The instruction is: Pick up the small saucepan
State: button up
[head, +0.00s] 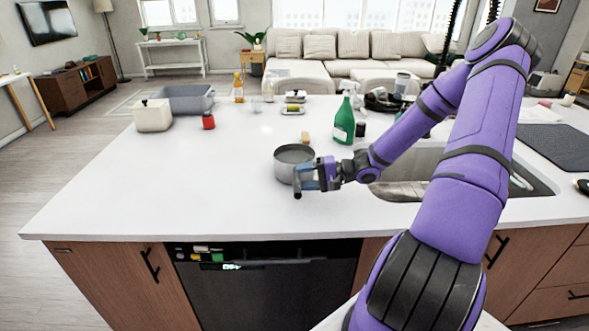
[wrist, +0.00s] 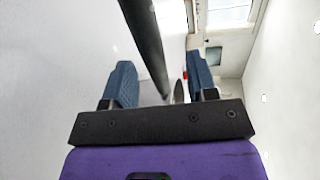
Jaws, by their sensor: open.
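The small saucepan (head: 284,170) is a round grey metal pan standing upright on the white island top, left of the sink. My gripper (head: 299,181) is at the pan's near right side, low over the counter. In the wrist view, its two blue fingers (wrist: 158,62) are apart, with the pan's long dark handle (wrist: 147,38) running through the gap between them. The fingers do not appear closed on it. A sliver of the pan's grey body (wrist: 178,92) shows near the right finger. In the head view the handle is mostly hidden by the gripper.
The sink (head: 400,190) lies right of the gripper. A green spray bottle (head: 344,122) and a dark small bottle (head: 360,130) stand behind it, with a yellowish item (head: 305,137) behind the pan. A white box (head: 153,116) is far left. The counter left of the pan is clear.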

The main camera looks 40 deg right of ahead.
jog(key=x, duration=0.4)
jog(key=shift+w+f, duration=0.25)
jog(key=shift+f, duration=0.1)
jog(key=shift+c, duration=0.3)
grip_shut()
